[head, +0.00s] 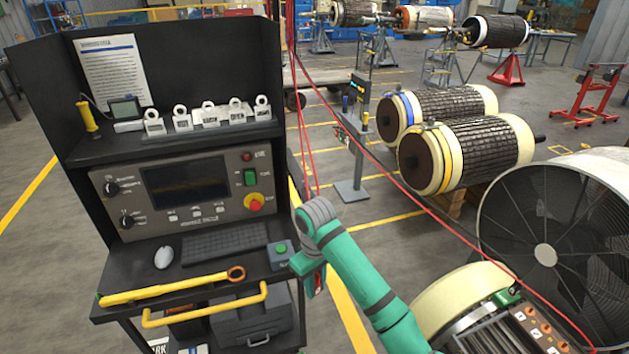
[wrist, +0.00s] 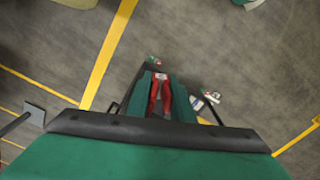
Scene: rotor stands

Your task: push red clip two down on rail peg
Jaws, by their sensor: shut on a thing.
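My gripper (wrist: 160,83) is shut on a red clip (wrist: 160,97), whose two red arms show between the fingers in the wrist view. In the head view a little of the red clip (head: 319,282) shows below my green arm, beside the console cart's right edge. The fingers are mostly hidden there behind the arm. A grey stand (head: 357,150) on the floor beyond carries small red and green parts at mid height, too small to tell apart. I cannot make out the rail peg for certain.
The console cart (head: 180,190) fills the left, with a yellow wrench (head: 170,289) on its shelf. Red cables (head: 385,167) hang across the middle. Wound rotors (head: 470,155) lie behind to the right, and a large fan (head: 550,250) stands at right. Floor between cart and stand is clear.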

